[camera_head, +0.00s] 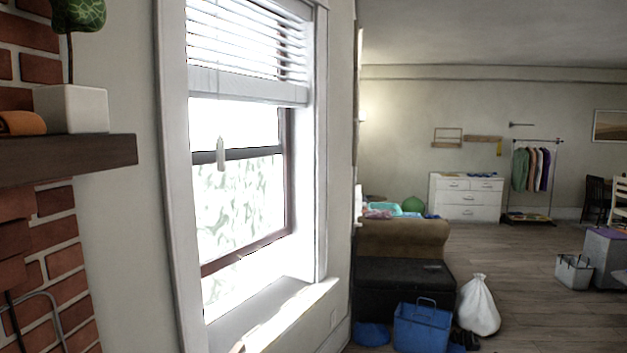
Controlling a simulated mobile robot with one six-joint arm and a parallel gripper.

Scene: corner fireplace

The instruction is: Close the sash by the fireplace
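The window (175,150) by the fireplace stands in a white frame, left of centre. Its dark-framed sash (247,250) is partly raised. A bright gap (235,280) shows between the sash's bottom rail and the white sill (285,312). A dark meeting rail (255,151) crosses the glass higher up. The brick fireplace (60,255) with its dark wooden mantel (70,157) is at the left edge. My gripper is not in view.
A white blind (248,85) covers the window's top, and its pull (220,153) hangs before the glass. A blue basket (422,328), white sack (479,305) and black chest (400,285) stand right of the window. Wooden floor (520,270) is open beyond.

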